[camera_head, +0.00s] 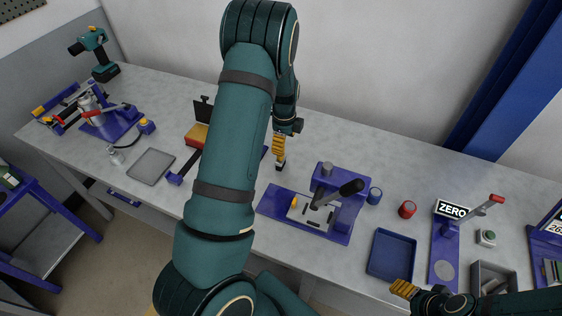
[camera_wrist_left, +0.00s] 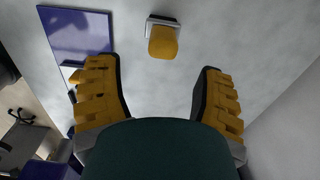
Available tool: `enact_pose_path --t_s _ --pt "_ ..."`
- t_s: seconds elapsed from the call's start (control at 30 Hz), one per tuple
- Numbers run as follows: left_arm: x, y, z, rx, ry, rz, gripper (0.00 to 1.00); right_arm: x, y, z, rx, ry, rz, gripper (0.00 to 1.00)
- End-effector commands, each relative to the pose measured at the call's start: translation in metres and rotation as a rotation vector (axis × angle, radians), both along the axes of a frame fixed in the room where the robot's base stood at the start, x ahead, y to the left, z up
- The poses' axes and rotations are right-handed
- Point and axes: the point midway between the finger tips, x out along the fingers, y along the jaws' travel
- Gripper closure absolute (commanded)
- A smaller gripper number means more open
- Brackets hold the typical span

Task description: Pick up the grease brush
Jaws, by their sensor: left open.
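A yellow rounded handle on a pale and dark base, which looks like the grease brush (camera_wrist_left: 163,40), stands on the grey bench in the left wrist view. It is ahead of my left gripper (camera_wrist_left: 157,85), near the middle between the two spread fingers and apart from both. In the head view my left gripper (camera_head: 279,150) hangs low over the bench behind the blue press fixture. A small dark and pale block (camera_head: 281,166) shows just below its fingers, perhaps the brush's base; the rest is hidden there. My right gripper (camera_head: 404,288) is at the bottom; its finger gap is unclear.
The blue press fixture (camera_head: 338,227) with a black lever stands in front of my left gripper. A blue tray (camera_head: 391,255), a red-topped can (camera_head: 407,209) and a ZERO display (camera_head: 453,209) lie to the right. Bare bench (camera_head: 345,150) lies behind and right of the gripper.

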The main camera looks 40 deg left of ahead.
Motion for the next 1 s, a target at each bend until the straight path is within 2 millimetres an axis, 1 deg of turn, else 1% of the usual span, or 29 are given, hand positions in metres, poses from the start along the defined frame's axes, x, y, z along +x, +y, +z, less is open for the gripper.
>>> enact_pose_path --t_s 0.17,0.33,0.4,0.5,0.77,0.8,0.87,0.9,1.0 --pt "-0.001 0.003 -0.011 0.000 0.002 0.002 0.31 0.000 0.000 0.000 0.000 0.000 0.000 0.37" --pt "-0.003 0.012 -0.035 0.001 0.004 0.003 0.31 0.000 0.000 0.001 0.000 0.000 0.000 0.37" --pt "-0.002 0.012 -0.044 0.000 0.002 0.000 0.31 0.000 0.000 0.001 0.000 0.000 0.000 0.37" --pt "-0.002 0.012 -0.052 0.001 0.001 0.000 0.31 0.000 0.000 0.001 0.000 0.000 0.000 0.37" --pt "-0.002 0.012 -0.055 0.000 -0.001 0.000 0.31 0.000 0.000 0.001 0.000 0.000 0.000 0.37" --pt "-0.002 0.012 -0.055 0.000 -0.001 0.000 0.33 0.000 0.000 0.001 0.000 0.000 0.000 0.37" --pt "-0.002 0.012 -0.055 0.000 0.000 0.000 0.54 0.000 0.000 0.001 0.000 0.000 0.000 0.37" --pt "-0.002 0.012 -0.055 0.000 0.000 0.000 0.68 0.000 0.000 0.001 0.000 0.000 0.000 0.37" --pt "-0.002 0.012 -0.055 0.000 0.000 0.000 1.00 0.000 0.000 0.001 0.000 0.000 0.000 0.37"
